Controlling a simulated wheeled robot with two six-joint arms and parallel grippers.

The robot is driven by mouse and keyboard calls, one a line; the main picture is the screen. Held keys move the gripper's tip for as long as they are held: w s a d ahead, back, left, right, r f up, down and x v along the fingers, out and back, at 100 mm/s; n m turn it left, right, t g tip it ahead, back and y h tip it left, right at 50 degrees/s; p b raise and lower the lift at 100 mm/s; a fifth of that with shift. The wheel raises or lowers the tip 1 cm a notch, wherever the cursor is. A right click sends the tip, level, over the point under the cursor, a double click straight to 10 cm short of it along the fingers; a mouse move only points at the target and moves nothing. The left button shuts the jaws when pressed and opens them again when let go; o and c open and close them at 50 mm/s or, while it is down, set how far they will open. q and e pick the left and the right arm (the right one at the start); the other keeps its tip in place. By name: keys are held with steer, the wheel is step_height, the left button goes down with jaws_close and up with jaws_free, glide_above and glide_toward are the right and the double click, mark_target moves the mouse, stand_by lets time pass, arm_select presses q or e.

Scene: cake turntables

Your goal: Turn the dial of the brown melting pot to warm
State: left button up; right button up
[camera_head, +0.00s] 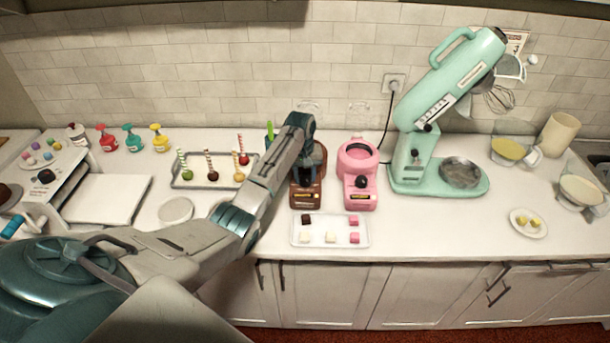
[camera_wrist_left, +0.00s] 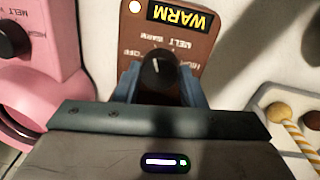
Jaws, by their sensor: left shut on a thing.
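The brown melting pot (camera_head: 306,197) stands on the counter behind the white tray of cubes. In the left wrist view its front panel (camera_wrist_left: 205,50) shows a black dial (camera_wrist_left: 156,68), an upside-down yellow "WARM" label (camera_wrist_left: 181,15) and a pale round lamp (camera_wrist_left: 134,6). The dial's pale mark points up in this view, near the small printed words; the exact setting is hard to read. My left gripper (camera_wrist_left: 158,85) is shut on the dial, with a blue finger on each side. In the head view, my left gripper (camera_head: 303,150) hides much of the pot.
A pink melting pot (camera_head: 358,185) stands close on the right. The white tray (camera_head: 330,241) with several cubes lies in front. A rack of cake pops (camera_head: 190,184) is on the left, and a mint mixer (camera_head: 432,175) stands further right.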

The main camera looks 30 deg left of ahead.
mark_target(303, 178)
arm_select(q)
steer(key=o, duration=1)
steer(key=shift+r, duration=0.1)
steer(key=shift+r, duration=0.3)
steer(key=shift+s+a+r+b, duration=0.15)
steer(key=shift+r+b, duration=0.9)
steer(key=shift+r, duration=1.5)
steer(key=shift+s+a+r+b, duration=0.1)
steer(key=shift+r+b, duration=0.9)
steer(key=shift+r, duration=1.55)
